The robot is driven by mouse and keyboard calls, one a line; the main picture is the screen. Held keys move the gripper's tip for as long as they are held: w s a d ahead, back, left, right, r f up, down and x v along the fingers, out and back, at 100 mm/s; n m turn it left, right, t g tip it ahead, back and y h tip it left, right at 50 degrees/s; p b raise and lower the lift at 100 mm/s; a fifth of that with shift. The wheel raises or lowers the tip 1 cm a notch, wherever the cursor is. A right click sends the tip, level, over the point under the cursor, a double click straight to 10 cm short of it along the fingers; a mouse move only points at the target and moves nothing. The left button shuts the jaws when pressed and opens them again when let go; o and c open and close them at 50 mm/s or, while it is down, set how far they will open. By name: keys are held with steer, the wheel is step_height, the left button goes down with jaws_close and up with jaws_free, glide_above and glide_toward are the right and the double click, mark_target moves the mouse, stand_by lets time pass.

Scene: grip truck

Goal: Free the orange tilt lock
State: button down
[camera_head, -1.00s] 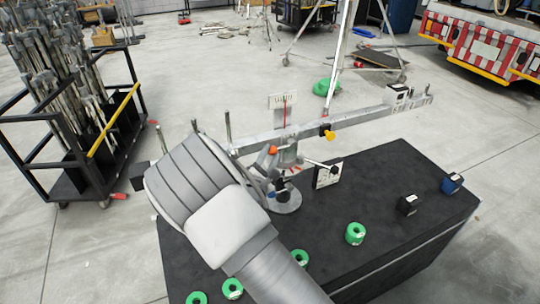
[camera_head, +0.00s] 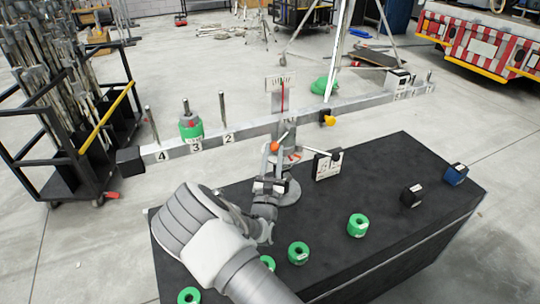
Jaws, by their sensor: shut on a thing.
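The orange tilt lock (camera_head: 274,147) shows as a round orange knob at the post under the middle of a long grey balance beam (camera_head: 262,126). My gripper (camera_head: 280,157) reaches up to it from the front, with its fingertips at the knob. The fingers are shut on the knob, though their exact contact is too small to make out. A green weight (camera_head: 190,128) sits on the peg marked 3 on the beam's left part. A yellow knob (camera_head: 329,121) is on the beam right of the post.
The beam stands on a black-topped table (camera_head: 390,175). Several green ring weights, one being (camera_head: 358,225), lie along its front. A black rack (camera_head: 75,120) stands at the left.

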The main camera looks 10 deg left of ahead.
steer(key=shift+w+d+f+n+t+y+b, duration=0.25)
steer(key=shift+w+d+f+n+y, duration=0.15)
steer(key=shift+n+y, duration=0.9)
steer(key=shift+w+d+f+n+t+y+b, duration=0.15)
steer(key=shift+w+d+f+n+y+b, duration=0.25)
steer(key=shift+n+y, duration=0.9)
steer(key=shift+w+d+f+n+t+y+b, duration=0.2)
steer(key=shift+d+f+n+y, duration=0.4)
steer(key=shift+n, duration=1.3)
steer(key=shift+a+r+y, duration=0.1)
steer(key=shift+r+y, duration=0.1)
steer(key=shift+y, duration=0.1)
steer(key=c, duration=0.6)
jaws_free()
steer(key=s+d+f, duration=0.1)
steer(key=s, duration=0.4)
steer(key=s+d+f+p, duration=0.1)
steer(key=s+d, duration=0.1)
steer(key=s, duration=0.3)
steer(key=s+d+f+p, duration=0.1)
steer(key=s+d, duration=0.1)
steer(key=s, duration=0.3)
steer(key=shift+d, duration=0.2)
steer(key=shift+c, duration=0.2)
